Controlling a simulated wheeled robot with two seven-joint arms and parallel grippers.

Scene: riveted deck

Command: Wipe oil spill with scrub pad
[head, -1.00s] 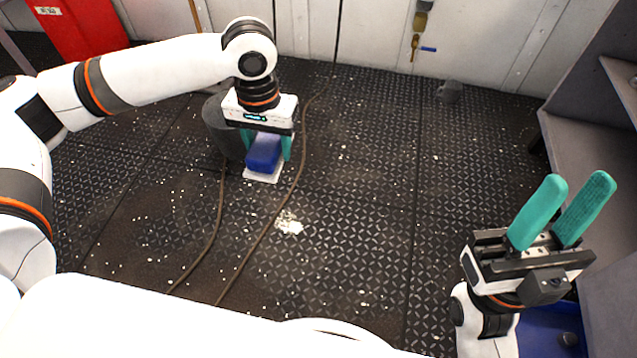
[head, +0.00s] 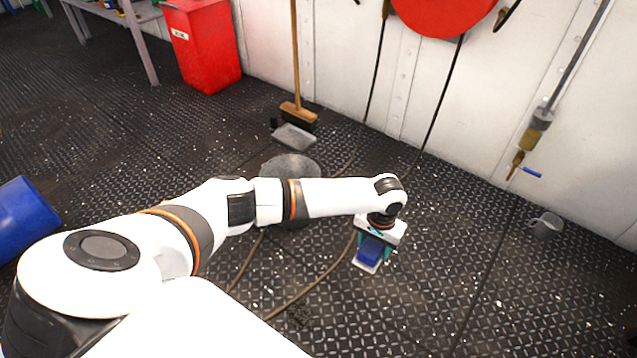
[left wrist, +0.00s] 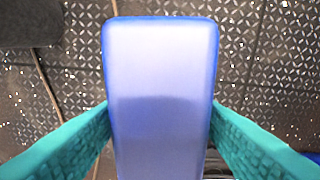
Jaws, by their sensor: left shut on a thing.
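The scrub pad has a blue grip (head: 371,250) and a white base (head: 365,266). My left gripper (head: 373,246) is shut on the blue grip, its teal fingers on either side. In the left wrist view the blue grip (left wrist: 160,70) fills the middle between the fingers and hides the white base. The pad is at or just above the dark patterned floor; I cannot tell if it touches. A small dark patch (head: 299,314) lies on the floor left of and nearer than the pad; I cannot tell whether it is oil. My right gripper is out of view.
A grey bucket (head: 291,164) stands behind my left arm. Brown hoses (head: 310,286) cross the floor. A broom (head: 297,110), dustpan (head: 294,137) and red bin (head: 203,45) are near the wall. A grey mug (head: 545,225) sits at right. Pale specks dot the floor.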

